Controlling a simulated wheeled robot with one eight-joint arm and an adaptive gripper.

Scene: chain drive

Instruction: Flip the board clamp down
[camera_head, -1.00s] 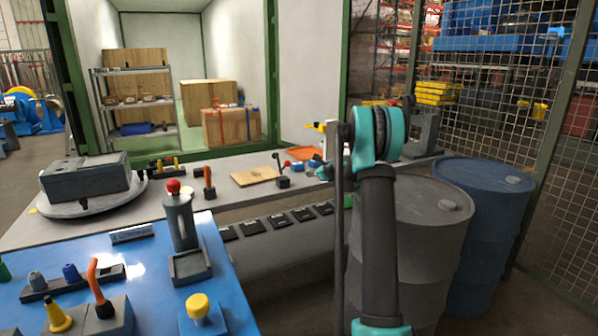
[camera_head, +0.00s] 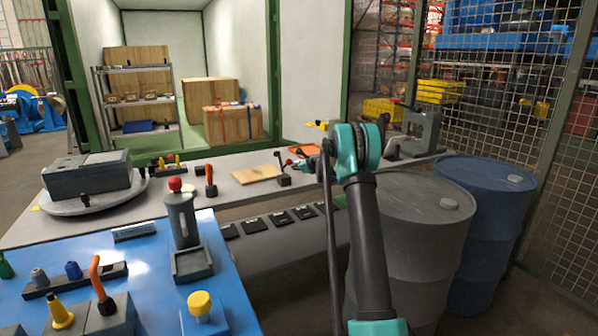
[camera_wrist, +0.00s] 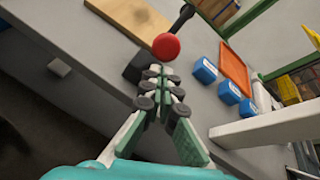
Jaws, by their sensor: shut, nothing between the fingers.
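The board clamp has a black base (camera_head: 284,181) and a dark lever (camera_head: 279,160) standing up from it, beside the light wooden board (camera_head: 258,174). In the wrist view its black base (camera_wrist: 138,68) lies just left of my fingertips. A red ball knob (camera_wrist: 166,46) and a black rod (camera_wrist: 182,18) show just beyond them. The wooden board (camera_wrist: 128,18) is at the top. My gripper (camera_wrist: 158,74) is shut and empty, with its fingertips close to the base and knob; contact cannot be told.
An orange tray (camera_wrist: 234,68) and several blue bins (camera_wrist: 205,70) lie right of the clamp. An orange-handled lever (camera_head: 210,180) stands left of the board. A grey machine (camera_head: 418,133) stands at the table's right end, with grey (camera_head: 415,220) and blue drums (camera_head: 490,220) in front.

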